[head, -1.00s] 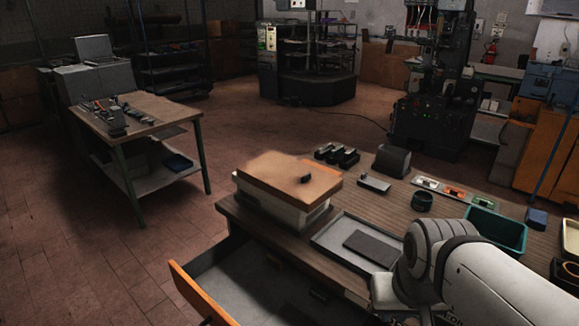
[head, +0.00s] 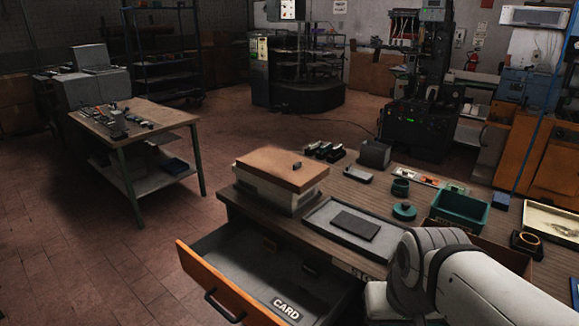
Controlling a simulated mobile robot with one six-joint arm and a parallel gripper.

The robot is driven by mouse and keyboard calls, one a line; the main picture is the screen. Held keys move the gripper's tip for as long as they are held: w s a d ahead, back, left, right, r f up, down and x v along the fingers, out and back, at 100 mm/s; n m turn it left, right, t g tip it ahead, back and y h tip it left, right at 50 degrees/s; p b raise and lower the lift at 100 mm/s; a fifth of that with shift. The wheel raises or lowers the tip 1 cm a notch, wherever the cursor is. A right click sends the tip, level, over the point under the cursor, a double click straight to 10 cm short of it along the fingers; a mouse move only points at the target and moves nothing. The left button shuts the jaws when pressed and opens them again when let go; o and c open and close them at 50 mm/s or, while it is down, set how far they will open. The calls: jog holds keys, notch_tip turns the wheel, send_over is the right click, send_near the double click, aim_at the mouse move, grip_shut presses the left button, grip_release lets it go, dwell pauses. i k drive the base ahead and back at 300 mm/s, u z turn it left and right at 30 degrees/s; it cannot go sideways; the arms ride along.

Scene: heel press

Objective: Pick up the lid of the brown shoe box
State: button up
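A shoe box with pale sides (head: 268,196) stands on the near left corner of the wooden bench. Its brown lid (head: 275,168) lies on top, with a small dark block (head: 297,166) on it near the right edge. My white arm enters at the lower right, in front of the bench. My gripper is not in view.
A grey tray (head: 315,217) with a dark flat pad lies right of the box. An open drawer (head: 235,265) with an orange front juts out below. Small black parts, a teal bin (head: 461,207) and a cream tray (head: 548,222) crowd the bench's right.

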aim_at(296, 172)
jog(key=z, duration=3.05)
jog(key=k, duration=1.7)
jog(key=u, duration=2.35)
jog(key=i, duration=1)
